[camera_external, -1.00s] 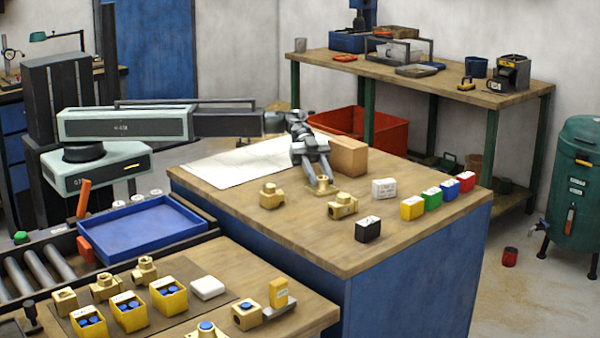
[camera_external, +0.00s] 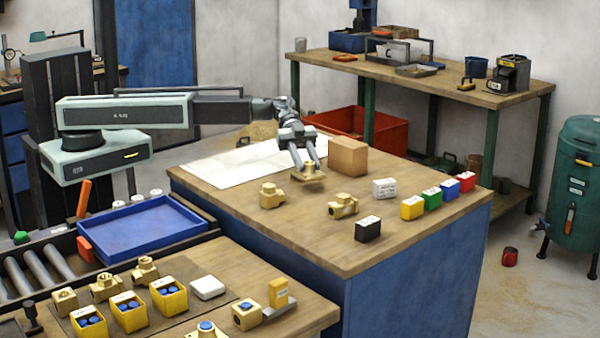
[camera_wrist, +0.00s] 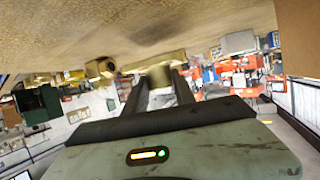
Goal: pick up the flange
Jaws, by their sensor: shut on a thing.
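The brass flange (camera_external: 307,174) is held between the fingers of my gripper (camera_external: 307,166), a little above the wooden top of the blue bench (camera_external: 230,186). Its wide square plate shows below the fingertips, about level, with a shadow on the wood under it. In the wrist view the flange (camera_wrist: 160,76) shows between the two dark fingers of my gripper (camera_wrist: 161,86), partly hidden by them.
Brass fittings stand in front of the flange, one at left (camera_external: 271,195) and one at right (camera_external: 343,206). A cardboard-brown block (camera_external: 348,156) stands just behind right. Small black, white, yellow, green, blue and red boxes line the right side. White paper (camera_external: 240,166) lies at left.

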